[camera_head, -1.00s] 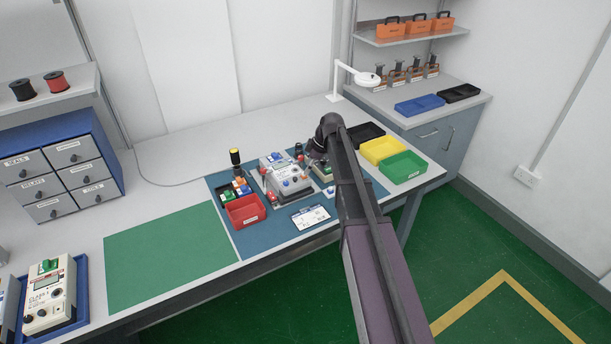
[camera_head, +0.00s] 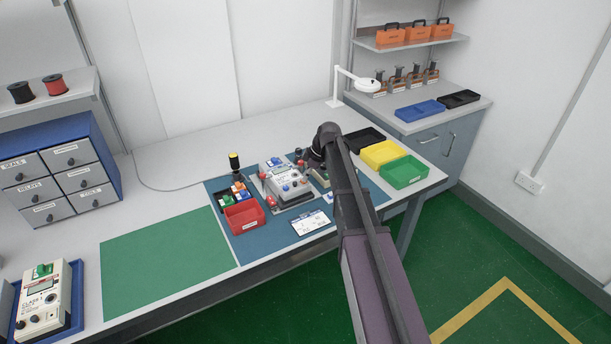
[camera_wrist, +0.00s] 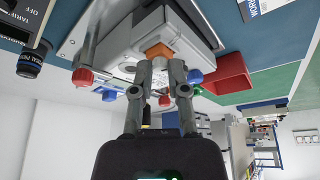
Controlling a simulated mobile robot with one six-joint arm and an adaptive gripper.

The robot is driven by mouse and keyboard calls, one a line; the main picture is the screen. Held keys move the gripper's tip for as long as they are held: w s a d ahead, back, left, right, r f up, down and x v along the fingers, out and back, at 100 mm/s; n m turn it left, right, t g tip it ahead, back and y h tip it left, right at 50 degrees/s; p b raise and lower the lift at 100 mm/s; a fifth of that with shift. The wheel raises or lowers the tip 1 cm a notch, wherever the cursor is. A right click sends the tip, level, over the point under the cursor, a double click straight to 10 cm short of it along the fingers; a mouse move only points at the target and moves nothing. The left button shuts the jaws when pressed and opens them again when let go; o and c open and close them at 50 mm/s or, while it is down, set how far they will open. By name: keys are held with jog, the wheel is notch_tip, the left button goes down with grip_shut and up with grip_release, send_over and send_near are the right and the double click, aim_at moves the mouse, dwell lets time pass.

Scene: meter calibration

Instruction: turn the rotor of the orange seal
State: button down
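The orange seal (camera_wrist: 158,50) shows in the wrist view as a small orange block on the white meter. My gripper (camera_wrist: 160,66) points at it with its two fingers apart, one tip to each side of its near edge. I cannot tell whether the fingertips touch the seal or its rotor; the rotor itself is not clear. In the head view the meter (camera_head: 284,184) sits on the blue mat (camera_head: 258,240). My arm reaches over the mat to the meter's right side, and it hides the gripper and the orange seal there.
Red (camera_wrist: 82,77) and blue (camera_wrist: 194,76) knobs stand close to the fingers. A red tray (camera_head: 244,218) is left of the meter. Black, yellow (camera_head: 381,153) and green (camera_head: 404,171) trays lie to the right. The green mat (camera_head: 165,262) is bare.

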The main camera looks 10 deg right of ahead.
jog(key=shift+m, duration=0.4)
jog(key=c, duration=0.6)
grip_release()
